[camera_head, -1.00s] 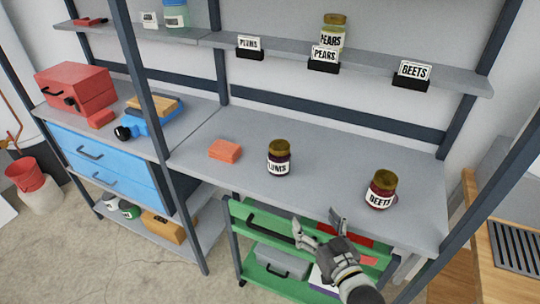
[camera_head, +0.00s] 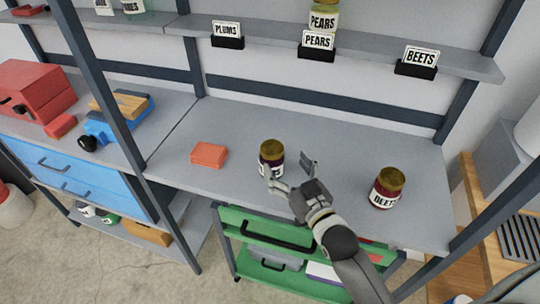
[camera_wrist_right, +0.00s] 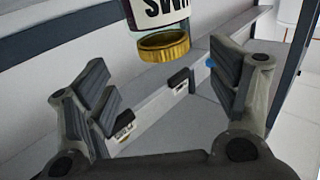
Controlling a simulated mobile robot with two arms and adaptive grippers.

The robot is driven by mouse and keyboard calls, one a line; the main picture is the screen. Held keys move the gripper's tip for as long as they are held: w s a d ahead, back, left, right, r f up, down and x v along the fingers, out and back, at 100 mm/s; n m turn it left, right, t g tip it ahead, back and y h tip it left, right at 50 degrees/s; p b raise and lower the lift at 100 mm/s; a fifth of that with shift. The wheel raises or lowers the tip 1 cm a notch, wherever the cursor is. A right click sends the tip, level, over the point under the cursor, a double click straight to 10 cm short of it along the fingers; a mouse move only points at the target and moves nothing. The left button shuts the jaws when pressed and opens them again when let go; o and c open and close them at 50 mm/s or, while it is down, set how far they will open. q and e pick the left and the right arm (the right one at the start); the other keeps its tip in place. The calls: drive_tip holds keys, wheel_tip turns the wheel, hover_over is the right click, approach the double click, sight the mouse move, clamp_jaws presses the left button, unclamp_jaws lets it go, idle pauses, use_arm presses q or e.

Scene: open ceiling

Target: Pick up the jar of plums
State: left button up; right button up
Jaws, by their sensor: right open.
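The jar of plums (camera_head: 271,150), dark with a gold lid, stands upright on the grey workbench (camera_head: 350,150). Its label is mostly hidden by a finger in the head view. My right gripper (camera_head: 289,171) is open and empty over the bench, at the jar's front right. One finger overlaps the jar's lower part in the picture; I cannot tell if it touches. In the right wrist view the jar (camera_wrist_right: 165,14) appears upside down at the top edge, beyond the open fingers (camera_wrist_right: 162,85). My left gripper is out of view.
A jar of beets (camera_head: 387,188) stands right of my right arm. An orange-red sponge-like block (camera_head: 209,154) lies left of the plums. A shelf (camera_head: 270,47) above holds a pears jar (camera_head: 324,17) and name cards. A green drawer unit (camera_head: 262,232) is below the bench.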

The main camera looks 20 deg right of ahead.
sight(272, 147)
drive_tip(key=shift+w+a+r, duration=0.1)
drive_tip(key=shift+w+a, duration=0.05)
drive_tip(key=shift+w, duration=1.05)
drive_tip(key=w+p, duration=0.1)
drive_tip(key=w, duration=0.1)
drive_tip(key=w+a+p, duration=0.1)
drive_tip(key=w, duration=0.1)
drive_tip(key=shift+w+a+r, duration=0.15)
drive_tip(key=shift+w, duration=0.5)
drive_tip(key=shift+s, duration=0.1)
drive_tip(key=c, duration=1.4)
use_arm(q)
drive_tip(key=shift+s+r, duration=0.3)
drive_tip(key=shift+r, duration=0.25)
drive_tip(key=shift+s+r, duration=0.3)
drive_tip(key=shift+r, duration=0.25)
use_arm(e)
drive_tip(key=shift+c, duration=0.9)
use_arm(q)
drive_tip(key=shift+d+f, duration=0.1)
